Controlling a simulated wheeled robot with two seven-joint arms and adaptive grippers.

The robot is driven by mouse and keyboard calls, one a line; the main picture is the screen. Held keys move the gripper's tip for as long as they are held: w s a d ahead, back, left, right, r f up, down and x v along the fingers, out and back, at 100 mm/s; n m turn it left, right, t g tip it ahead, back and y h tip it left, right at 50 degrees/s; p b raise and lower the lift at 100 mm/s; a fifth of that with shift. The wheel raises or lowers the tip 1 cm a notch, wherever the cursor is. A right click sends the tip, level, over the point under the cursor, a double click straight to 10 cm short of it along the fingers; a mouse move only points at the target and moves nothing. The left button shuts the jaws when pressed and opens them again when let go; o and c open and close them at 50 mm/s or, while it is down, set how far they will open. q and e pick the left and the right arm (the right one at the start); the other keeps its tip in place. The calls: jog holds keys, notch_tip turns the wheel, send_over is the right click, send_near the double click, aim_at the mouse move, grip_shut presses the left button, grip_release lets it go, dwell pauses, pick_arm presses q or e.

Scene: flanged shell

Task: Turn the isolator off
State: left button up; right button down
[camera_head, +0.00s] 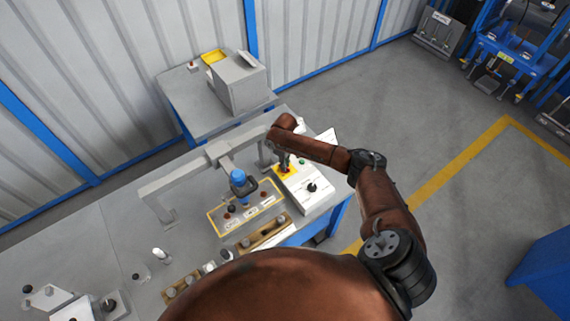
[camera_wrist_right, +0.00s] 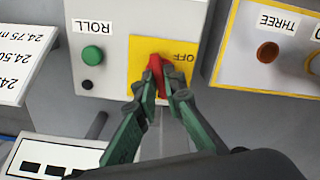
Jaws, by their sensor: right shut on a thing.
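The isolator is a red rotary handle (camera_wrist_right: 155,66) on a yellow plate (camera_wrist_right: 182,48) marked OFF, set in a pale control box (camera_wrist_right: 115,20). In the head view the yellow plate (camera_head: 285,169) shows on the box (camera_head: 318,190) at the right end of the bench. My right gripper (camera_wrist_right: 161,88) is shut on the red handle, with one finger on each side of it. In the head view the right gripper (camera_head: 284,163) is over the plate and partly hides the handle. The handle's exact angle is partly hidden by the fingers. My left gripper is not in view.
A green button (camera_wrist_right: 92,54) marked ROLL and a black knob (camera_wrist_right: 87,85) sit beside the plate. A yellow-edged panel (camera_head: 222,220) with labelled positions lies left of the box, below a grey frame (camera_head: 190,166) with a blue part (camera_head: 238,178).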

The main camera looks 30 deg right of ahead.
jog(key=n, duration=0.2)
jog(key=shift+n, duration=0.4)
jog(key=n, duration=0.3)
jog(key=shift+n+p, duration=0.3)
jog(key=shift+p, duration=0.05)
jog(key=n, duration=0.3)
jog(key=shift+n, duration=2.2)
jog(key=c, duration=2)
grip_release()
